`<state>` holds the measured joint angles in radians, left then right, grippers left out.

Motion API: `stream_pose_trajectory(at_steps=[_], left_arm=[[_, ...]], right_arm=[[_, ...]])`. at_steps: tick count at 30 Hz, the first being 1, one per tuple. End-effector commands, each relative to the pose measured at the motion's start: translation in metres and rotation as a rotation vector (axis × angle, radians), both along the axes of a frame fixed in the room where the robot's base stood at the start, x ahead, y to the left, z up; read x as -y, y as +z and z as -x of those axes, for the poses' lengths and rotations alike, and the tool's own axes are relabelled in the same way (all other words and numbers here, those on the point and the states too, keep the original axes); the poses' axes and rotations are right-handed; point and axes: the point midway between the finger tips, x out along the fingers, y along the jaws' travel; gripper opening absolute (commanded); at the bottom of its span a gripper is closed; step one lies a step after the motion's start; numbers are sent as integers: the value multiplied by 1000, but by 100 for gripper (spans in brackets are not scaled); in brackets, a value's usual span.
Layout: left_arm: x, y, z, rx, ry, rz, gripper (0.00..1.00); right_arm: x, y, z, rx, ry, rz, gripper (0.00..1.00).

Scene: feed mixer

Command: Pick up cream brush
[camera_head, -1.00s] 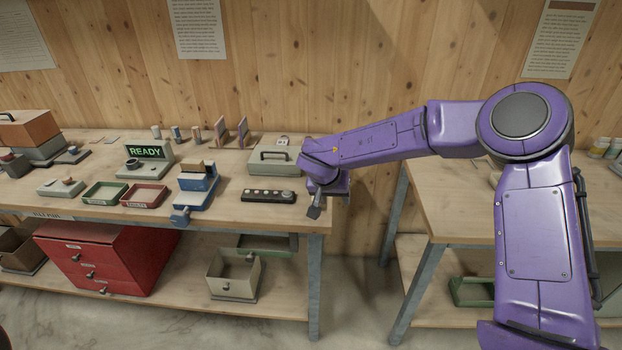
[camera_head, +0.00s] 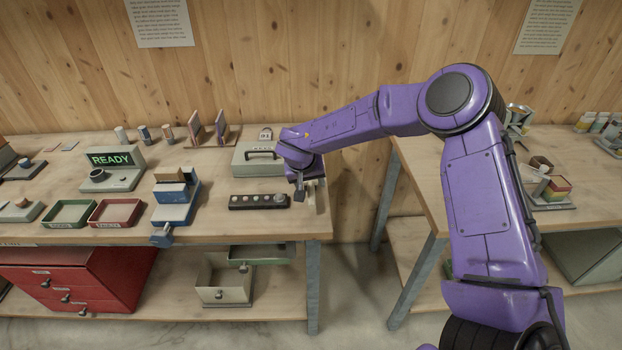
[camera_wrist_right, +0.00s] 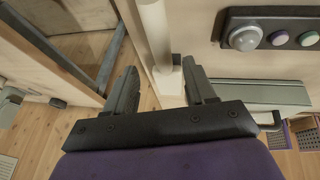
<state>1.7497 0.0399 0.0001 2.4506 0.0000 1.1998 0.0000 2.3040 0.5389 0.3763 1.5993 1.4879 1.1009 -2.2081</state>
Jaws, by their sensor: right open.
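The cream brush (camera_wrist_right: 156,35) shows in the right wrist view as a pale rod with a wider block at its lower end. It lies between the two fingers of my right gripper (camera_wrist_right: 160,72), along the bench's right edge. The fingers are open, and I see no clear grip on it. In the head view my right gripper (camera_head: 299,190) hangs over the right end of the left bench, beside the button strip. A pale bit beside it may be the brush, but the gripper hides most of it. My left gripper is not in view.
The dark button strip (camera_head: 258,201) and a grey handled case (camera_head: 260,158) sit close left of the gripper. A blue device (camera_head: 175,205), red tray (camera_head: 115,213) and green tray (camera_head: 69,214) stand further left. A gap separates this bench from the right bench (camera_head: 425,190).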

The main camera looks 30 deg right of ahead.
Motion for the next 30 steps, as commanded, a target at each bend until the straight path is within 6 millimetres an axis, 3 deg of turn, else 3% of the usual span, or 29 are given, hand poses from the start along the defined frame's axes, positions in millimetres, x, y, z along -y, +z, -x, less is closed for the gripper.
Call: stream_pose_trajectory(at_steps=[7, 15, 20, 30], left_arm=[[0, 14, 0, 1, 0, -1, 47], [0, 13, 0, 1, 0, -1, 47], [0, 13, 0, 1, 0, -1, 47], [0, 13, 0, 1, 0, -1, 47]], right_arm=[[15, -36, -12, -3, -2, 1, 55], [18, -42, -13, -1, -5, 1, 55], [18, -42, -13, -1, -5, 1, 3], [18, -40, -13, 0, -6, 1, 0]])
